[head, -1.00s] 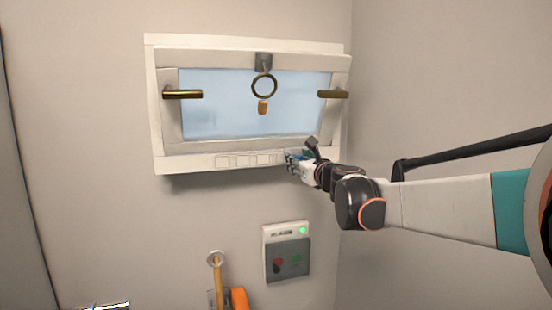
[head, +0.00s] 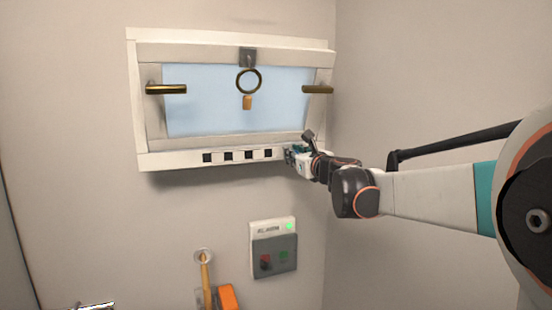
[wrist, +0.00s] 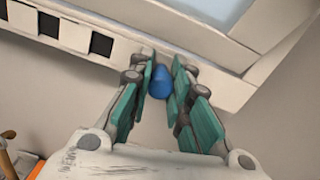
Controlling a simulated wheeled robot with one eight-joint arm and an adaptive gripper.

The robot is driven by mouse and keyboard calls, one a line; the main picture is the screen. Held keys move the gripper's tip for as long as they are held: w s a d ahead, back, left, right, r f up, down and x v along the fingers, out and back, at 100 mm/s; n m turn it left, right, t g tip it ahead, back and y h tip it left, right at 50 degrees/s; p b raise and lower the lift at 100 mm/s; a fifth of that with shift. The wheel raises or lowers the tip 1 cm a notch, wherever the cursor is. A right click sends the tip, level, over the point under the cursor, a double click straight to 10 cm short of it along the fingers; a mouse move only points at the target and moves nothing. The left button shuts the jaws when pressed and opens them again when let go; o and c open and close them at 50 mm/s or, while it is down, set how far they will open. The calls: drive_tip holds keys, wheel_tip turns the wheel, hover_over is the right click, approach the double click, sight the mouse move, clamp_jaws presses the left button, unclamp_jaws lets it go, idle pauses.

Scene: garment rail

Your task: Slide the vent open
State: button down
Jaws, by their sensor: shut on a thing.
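The vent (head: 238,155) is a strip with several square slots along the lower frame of the window. Its slots show dark. They also show in the wrist view (wrist: 102,44), at the upper left. A blue knob (wrist: 161,83) sits at the vent's right end, between my fingers. My gripper (head: 291,155) is at the right end of the slot row. In the wrist view my gripper (wrist: 162,77) has its teal fingers shut on the blue knob, one on each side. The fingers hide part of the knob.
The window (head: 205,105) has two brass handles (head: 166,89) (head: 318,89) and a hanging ring (head: 248,81). Below are an alarm box (head: 274,250) with a green light and a wooden-handled tool (head: 206,280) beside an orange thing (head: 229,297). The wall left of the window is bare.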

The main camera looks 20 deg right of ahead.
drive_tip(key=c, duration=1.8)
unclamp_jaws()
drive_tip(key=shift+d, duration=0.1)
drive_tip(key=o, duration=0.4)
drive_tip(key=shift+d, duration=0.1)
drive_tip(key=shift+c, duration=0.2)
drive_tip(key=shift+d, duration=0.15)
drive_tip(key=shift+a, duration=0.25)
